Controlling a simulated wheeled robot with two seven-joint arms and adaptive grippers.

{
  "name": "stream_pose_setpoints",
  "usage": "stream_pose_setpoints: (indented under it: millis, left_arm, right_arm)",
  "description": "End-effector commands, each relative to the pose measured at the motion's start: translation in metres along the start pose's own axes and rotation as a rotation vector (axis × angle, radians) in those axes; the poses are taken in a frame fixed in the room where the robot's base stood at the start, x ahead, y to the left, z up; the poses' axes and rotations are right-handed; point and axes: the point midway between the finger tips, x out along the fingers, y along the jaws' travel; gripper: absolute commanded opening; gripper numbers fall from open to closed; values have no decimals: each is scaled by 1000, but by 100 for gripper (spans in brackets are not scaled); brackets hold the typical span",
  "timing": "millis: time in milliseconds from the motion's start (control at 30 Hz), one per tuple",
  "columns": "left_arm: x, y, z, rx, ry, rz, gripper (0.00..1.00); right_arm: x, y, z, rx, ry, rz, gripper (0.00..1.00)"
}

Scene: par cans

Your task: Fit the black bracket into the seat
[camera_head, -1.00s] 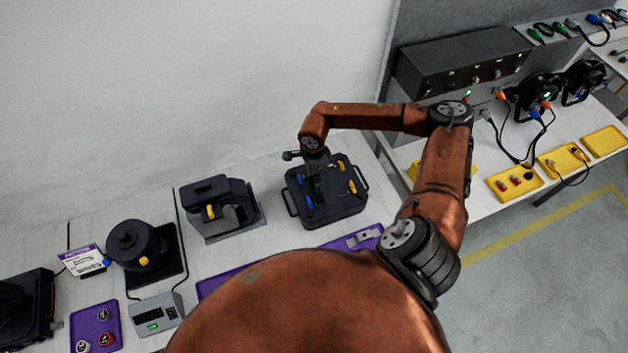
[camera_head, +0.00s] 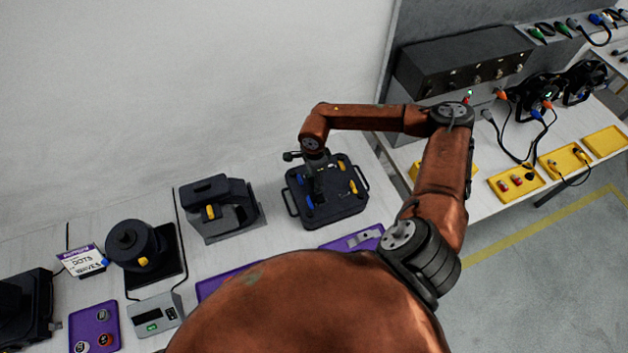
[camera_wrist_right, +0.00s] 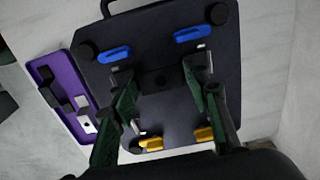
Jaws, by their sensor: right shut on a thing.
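My right gripper (camera_head: 317,192) points down over the black fixture plate (camera_head: 345,207), which has blue and yellow clamps and side handles. In the right wrist view, the fingers of my right gripper (camera_wrist_right: 160,82) stand wide apart, shut on the black bracket (camera_wrist_right: 158,76). The bracket is dark against the dark plate (camera_wrist_right: 222,103), so its outline is hard to make out. The blue clamps (camera_wrist_right: 114,54) lie beyond the fingers and the yellow clamps (camera_wrist_right: 151,143) nearer the wrist. The seat is hidden under the bracket and fingers; I cannot tell how deep the bracket sits. My left gripper is out of view.
A purple tray (camera_wrist_right: 62,80) beside the plate holds a dark piece and a silver piece. A black machine with a yellow part (camera_head: 212,192) stands left of the plate. A wall rises behind. Yellow trays (camera_head: 515,184) and cabled gear lie on the right bench.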

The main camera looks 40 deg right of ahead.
Motion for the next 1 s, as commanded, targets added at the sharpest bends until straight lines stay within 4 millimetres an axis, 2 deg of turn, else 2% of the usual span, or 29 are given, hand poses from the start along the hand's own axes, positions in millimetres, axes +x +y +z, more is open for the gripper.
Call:
stream_pose_setpoints:
  millis: [400,433,700,1000]
  left_arm:
    - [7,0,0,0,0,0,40]
    - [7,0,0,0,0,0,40]
    - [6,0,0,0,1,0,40]
    - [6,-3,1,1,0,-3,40]
  right_arm:
    - [9,0,0,0,0,0,15]
    - [8,0,0,0,-1,0,45]
    - [7,0,0,0,0,0,63]
    - [6,0,0,0,0,-1,63]
